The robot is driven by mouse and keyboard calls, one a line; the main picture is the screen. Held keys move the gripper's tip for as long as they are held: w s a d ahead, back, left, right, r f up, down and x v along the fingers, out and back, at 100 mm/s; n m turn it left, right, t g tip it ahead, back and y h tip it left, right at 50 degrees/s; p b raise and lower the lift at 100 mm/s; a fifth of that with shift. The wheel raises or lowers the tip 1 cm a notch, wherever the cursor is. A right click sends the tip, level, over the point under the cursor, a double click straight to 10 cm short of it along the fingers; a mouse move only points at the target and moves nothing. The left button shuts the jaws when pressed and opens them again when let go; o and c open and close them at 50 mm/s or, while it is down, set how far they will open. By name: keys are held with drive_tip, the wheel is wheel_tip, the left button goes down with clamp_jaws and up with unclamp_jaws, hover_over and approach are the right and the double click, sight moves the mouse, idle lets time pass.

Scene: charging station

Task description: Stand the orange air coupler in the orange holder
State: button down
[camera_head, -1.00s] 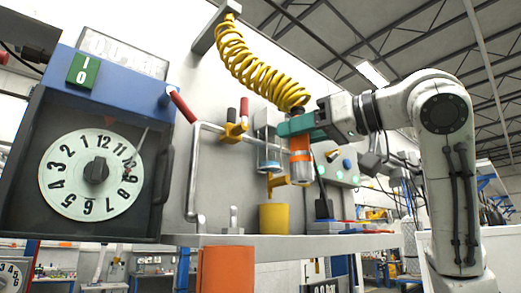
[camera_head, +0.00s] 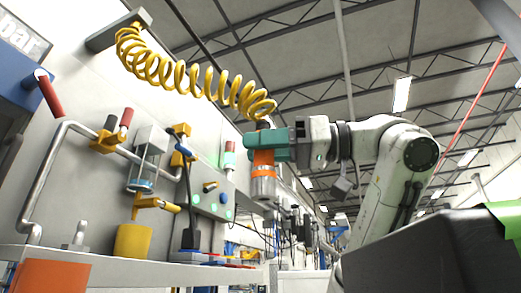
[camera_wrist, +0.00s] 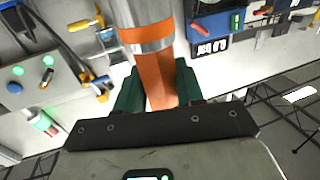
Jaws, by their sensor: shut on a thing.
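The orange air coupler (camera_head: 264,172), orange with silver bands, is held clear of the bench in my gripper (camera_head: 262,145). The gripper's teal fingers are shut around its upper part, and it hangs roughly upright. A yellow coiled hose (camera_head: 190,80) runs to its top. The coupler (camera_wrist: 152,45) also fills the middle of the wrist view, between the dark green fingers (camera_wrist: 160,88). An orange piece (camera_head: 48,276), which looks like the orange holder, shows at the bottom left of the head view, cut off by the frame, so its opening is hidden.
A bench shelf (camera_head: 130,268) runs along the wall with a yellow cup (camera_head: 132,241) on it. A bent silver pipe (camera_head: 45,185) with red-handled valves and a control panel (camera_head: 212,198) stand behind. A dark box (camera_head: 430,252) fills the lower right.

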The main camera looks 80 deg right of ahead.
drive_tip(key=w+a+b, duration=0.1)
drive_tip(key=w+a, duration=0.3)
drive_tip(key=w, duration=0.6)
drive_tip(key=w+a, duration=0.5)
drive_tip(key=w, duration=0.6)
drive_tip(key=shift+w+b, duration=0.25)
drive_tip(key=shift+b, duration=0.15)
idle(1.9)
drive_tip(key=shift+f, duration=0.2)
wheel_tip(320, 180, down, 14)
drive_tip(key=w+b, duration=0.1)
drive_tip(key=b, duration=1.1)
drive_tip(key=shift+w+f, duration=0.15)
drive_tip(key=shift+w, duration=0.05)
idle(1.1)
drive_tip(key=shift+b, duration=0.3)
